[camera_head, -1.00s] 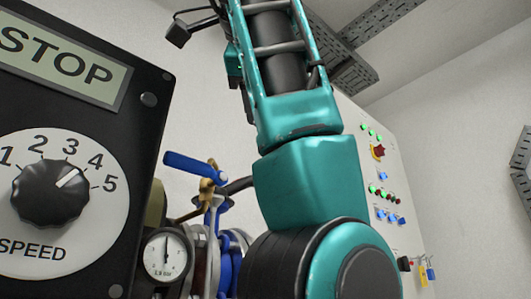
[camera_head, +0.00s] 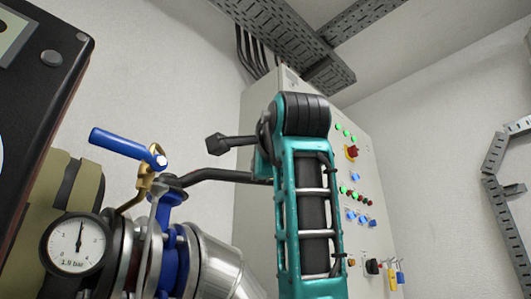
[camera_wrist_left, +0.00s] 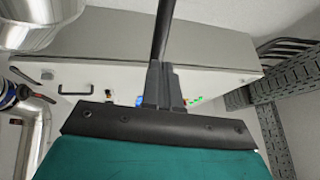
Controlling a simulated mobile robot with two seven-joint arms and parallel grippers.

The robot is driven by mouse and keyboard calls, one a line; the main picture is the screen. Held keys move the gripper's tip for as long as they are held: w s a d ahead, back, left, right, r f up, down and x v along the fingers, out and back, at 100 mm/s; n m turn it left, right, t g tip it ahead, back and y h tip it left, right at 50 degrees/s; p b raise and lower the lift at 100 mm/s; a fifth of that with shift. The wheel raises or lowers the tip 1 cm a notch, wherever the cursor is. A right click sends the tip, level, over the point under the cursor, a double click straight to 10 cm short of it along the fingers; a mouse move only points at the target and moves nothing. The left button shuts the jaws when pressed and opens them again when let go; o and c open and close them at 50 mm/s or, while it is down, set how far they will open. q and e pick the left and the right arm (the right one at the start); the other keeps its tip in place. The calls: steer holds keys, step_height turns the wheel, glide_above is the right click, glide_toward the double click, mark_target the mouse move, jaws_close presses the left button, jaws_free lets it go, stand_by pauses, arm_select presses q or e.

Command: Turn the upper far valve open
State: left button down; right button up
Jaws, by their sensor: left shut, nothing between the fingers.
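A valve with a blue lever (camera_head: 120,145) and a brass body (camera_head: 150,180) sits at the pipework on the left of the head view. The lever points up and left. Beside it, a dark bent bar (camera_head: 220,174) runs right until my teal arm hides its end. I cannot tell which is the upper far valve. My left gripper (camera_wrist_left: 166,68) is shut in the left wrist view. A dark bar lines up with its fingers towards the top edge; contact is unclear. My right gripper is not identifiable in these views.
A round pressure gauge (camera_head: 78,244) and silver pipe (camera_head: 225,268) are below the levers. A black control box (camera_head: 40,90) stands at the left edge. A tall grey cabinet (camera_head: 257,105) with lights and switches stands behind my arm. Cable trays (camera_head: 275,25) hang overhead.

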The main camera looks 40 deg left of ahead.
mark_target(248, 177)
arm_select(q)
steer(key=p+x, duration=0.2)
steer(key=x, duration=0.6)
steer(key=shift+w+a, duration=0.2)
arm_select(e)
step_height(248, 177, up, 2)
steer(key=shift+r, duration=0.25)
arm_select(q)
steer(key=shift+a, duration=0.1)
arm_select(e)
steer(key=shift+w+d, duration=0.1)
